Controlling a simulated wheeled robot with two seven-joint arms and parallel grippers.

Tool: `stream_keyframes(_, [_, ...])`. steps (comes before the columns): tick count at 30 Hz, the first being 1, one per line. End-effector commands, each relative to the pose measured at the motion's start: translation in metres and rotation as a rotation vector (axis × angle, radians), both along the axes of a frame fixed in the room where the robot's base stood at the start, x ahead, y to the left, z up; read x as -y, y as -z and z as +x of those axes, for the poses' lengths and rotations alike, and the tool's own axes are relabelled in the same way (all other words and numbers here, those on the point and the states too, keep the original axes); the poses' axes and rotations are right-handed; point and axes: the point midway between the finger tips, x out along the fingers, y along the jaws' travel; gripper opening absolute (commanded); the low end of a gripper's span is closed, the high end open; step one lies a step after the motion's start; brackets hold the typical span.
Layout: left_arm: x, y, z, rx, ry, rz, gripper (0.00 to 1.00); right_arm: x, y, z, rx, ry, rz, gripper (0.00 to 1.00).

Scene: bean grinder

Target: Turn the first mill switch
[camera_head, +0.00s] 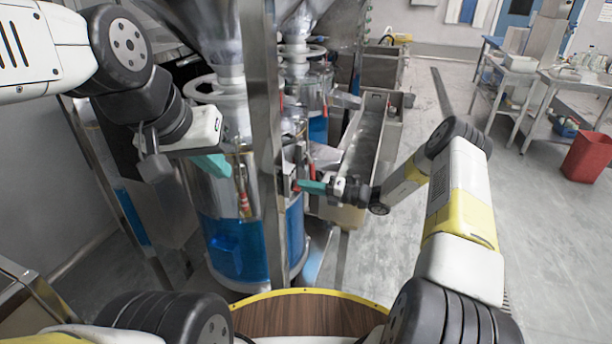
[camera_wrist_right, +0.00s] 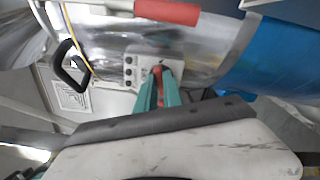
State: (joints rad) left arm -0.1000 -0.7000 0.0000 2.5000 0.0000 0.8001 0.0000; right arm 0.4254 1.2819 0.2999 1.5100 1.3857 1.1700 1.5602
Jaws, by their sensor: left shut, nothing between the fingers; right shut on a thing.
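The first mill (camera_head: 235,240) is a shiny metal and clear drum with a blue lower part, behind a steel post. My right gripper (camera_head: 300,186) reaches the mill's right side, and its teal fingers are shut. In the right wrist view, the fingers (camera_wrist_right: 160,92) are shut on a small red switch (camera_wrist_right: 158,70) on a pale control box (camera_wrist_right: 138,66) with several dark knobs or holes. The switch's exact angle is hard to tell. My left gripper (camera_head: 215,165) is shut and empty, close to the mill's left front.
A steel post (camera_head: 264,130) stands between my arms. A red handle (camera_head: 242,203) is on the mill's front; another red handle (camera_wrist_right: 168,11) lies above the switch. A second mill (camera_head: 318,85) stands behind. A metal trough (camera_head: 365,135) is right of the mills. Open floor (camera_head: 440,130) lies further right.

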Motion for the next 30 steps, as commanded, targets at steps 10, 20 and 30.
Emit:
stream_keyframes(10, [0.0,0.0,0.0,0.0,0.0,0.0,0.0,0.0014,0.0011,0.0017,-0.239,0.005,0.077,0.0])
stream_keyframes(20, [0.0,0.0,0.0,0.0,0.0,0.0,0.0,0.0015,0.0015,0.0018,-0.344,0.005,0.111,0.0])
stream_keyframes(30, [0.0,0.0,0.0,0.0,0.0,0.0,0.0,0.0015,0.0017,0.0017,-0.361,0.005,0.117,0.0])
